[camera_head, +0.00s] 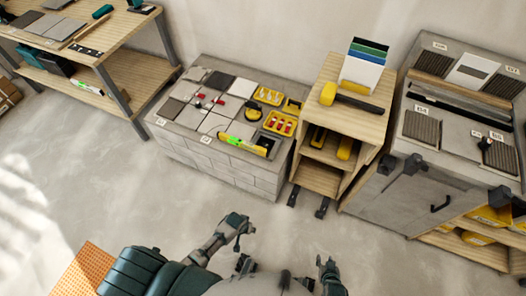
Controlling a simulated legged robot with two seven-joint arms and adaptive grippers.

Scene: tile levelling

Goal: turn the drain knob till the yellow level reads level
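The yellow level (243,145) lies on the front right part of the tiled block (225,172), with a bright green patch at its left part. Its bubble is too small to read. A small dark upright knob (487,143) stands on the grey cabinet at the right; I cannot tell for sure that it is the drain knob. My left gripper (238,226) is low in front of the tiled block, apart from it. My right gripper (328,268) is at the bottom, right of centre, touching nothing visible. Both are too small to judge their opening.
A wooden shelf stand (328,181) with a yellow-headed mallet (328,94) on top stands between block and grey cabinet (385,190). Yellow trays (269,96) and loose tiles lie on the block. A wooden workbench (118,40) is at upper left. The floor before the block is clear.

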